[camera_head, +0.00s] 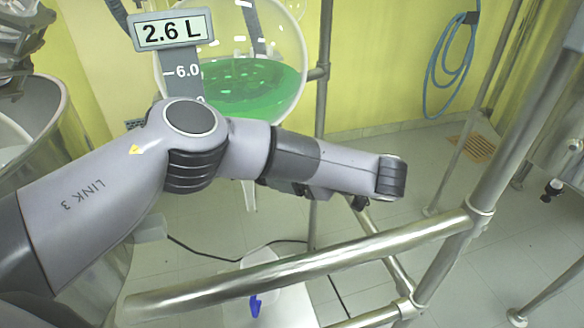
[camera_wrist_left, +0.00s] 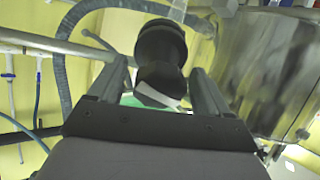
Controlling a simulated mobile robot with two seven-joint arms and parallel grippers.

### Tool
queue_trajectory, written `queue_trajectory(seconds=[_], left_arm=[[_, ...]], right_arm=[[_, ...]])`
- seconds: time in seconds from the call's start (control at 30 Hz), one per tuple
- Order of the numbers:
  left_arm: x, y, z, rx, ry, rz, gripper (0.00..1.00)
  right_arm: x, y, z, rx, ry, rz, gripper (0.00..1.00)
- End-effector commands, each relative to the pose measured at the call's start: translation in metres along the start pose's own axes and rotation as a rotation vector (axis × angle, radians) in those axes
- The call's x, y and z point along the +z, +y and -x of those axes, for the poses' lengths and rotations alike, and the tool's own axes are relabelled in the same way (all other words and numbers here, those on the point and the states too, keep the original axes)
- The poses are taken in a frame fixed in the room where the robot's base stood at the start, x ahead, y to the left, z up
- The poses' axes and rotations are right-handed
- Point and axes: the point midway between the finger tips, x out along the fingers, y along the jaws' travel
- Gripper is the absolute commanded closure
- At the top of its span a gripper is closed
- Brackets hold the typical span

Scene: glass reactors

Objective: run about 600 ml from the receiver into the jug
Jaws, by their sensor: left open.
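The receiver (camera_head: 240,84) is a round glass vessel holding green liquid, behind my left arm in the head view. A display (camera_head: 172,30) at it reads 2.6 L. A pale jug (camera_head: 262,262) with a blue part stands low, partly hidden by a steel rail. In the left wrist view my left gripper (camera_wrist_left: 160,72) is open, its fingers on either side of a black knob-like fitting (camera_wrist_left: 160,45); I cannot tell whether they touch it. Some green shows behind the fitting. In the head view my forearm hides the receiver's lower outlet. My right gripper is not in view.
Steel frame rails (camera_head: 300,266) cross in front of the jug, with an upright post (camera_head: 520,130) on the right. A steel vessel (camera_head: 50,150) stands at the left. A blue hose (camera_head: 445,65) hangs on the yellow wall. A dark cable lies on the tiled floor.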

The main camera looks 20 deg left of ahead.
Motion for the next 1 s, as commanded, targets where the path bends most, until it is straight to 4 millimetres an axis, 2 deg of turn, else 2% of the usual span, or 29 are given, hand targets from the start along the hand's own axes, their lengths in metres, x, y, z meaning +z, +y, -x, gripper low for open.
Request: queue_trajectory(seconds=[0.03, 0.2, 0.67, 1.0], left_arm=[[0.0, 0.0, 0.0, 0.0, 0.0, 0.0, 0.22], [0.0, 0.0, 0.0, 0.0, 0.0, 0.0, 0.75], [0.001, 0.0, 0.0, -0.012, 0.001, 0.088, 0.75], [0.002, 0.001, -0.001, -0.049, 0.002, 0.364, 0.75]], right_arm=[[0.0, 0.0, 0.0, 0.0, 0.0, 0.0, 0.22], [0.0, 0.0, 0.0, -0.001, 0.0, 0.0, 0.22], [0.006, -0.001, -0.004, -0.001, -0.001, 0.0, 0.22], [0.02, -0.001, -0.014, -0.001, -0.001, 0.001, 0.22]])
